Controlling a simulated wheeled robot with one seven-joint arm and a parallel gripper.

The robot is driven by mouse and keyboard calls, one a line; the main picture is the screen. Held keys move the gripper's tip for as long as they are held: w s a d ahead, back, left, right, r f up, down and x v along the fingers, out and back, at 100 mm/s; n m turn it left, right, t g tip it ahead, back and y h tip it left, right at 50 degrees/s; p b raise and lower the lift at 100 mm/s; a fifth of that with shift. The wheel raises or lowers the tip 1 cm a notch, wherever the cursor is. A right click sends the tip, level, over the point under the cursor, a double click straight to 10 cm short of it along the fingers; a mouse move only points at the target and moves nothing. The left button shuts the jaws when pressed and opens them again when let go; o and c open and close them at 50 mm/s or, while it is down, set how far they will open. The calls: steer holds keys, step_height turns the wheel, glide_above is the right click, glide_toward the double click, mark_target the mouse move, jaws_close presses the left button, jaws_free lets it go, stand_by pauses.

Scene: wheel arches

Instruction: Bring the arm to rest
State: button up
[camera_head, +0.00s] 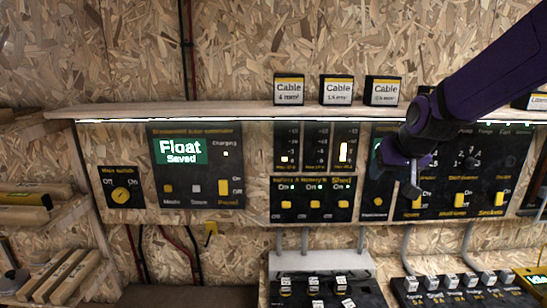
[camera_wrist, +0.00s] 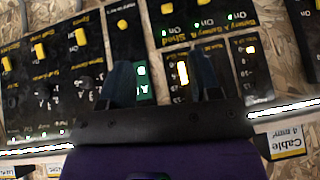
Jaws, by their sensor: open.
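My purple arm reaches in from the upper right in the head view. My gripper (camera_head: 396,172) is in front of the black control panels, near the left edge of the right-hand switch panel (camera_head: 456,186). In the wrist view my gripper (camera_wrist: 165,76) has its two dark fingers apart, with nothing held between them. The panel with level bars and a small green-lit display show behind the fingers there. Whether the fingertips touch the panel cannot be told. Part of the right-hand panel is hidden behind the gripper.
A wooden shelf (camera_head: 230,110) carries several cable boxes (camera_head: 289,90) above the panels. A "Float Saved" panel (camera_head: 196,187) and a main switch (camera_head: 121,187) are at left. Black terminal blocks (camera_head: 330,291) stand below. Wooden racks line the left side.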

steer(key=s+d+r, duration=0.1)
steer(key=s+r, duration=0.1)
steer(key=s, duration=1.2)
steer(key=s+d+r+g+h, duration=0.1)
steer(key=s+d+r, duration=0.1)
steer(key=s, duration=1.1)
steer(key=shift+s+d+r+g, duration=0.3)
steer(key=shift+s+r, duration=0.1)
steer(key=shift+r, duration=0.35)
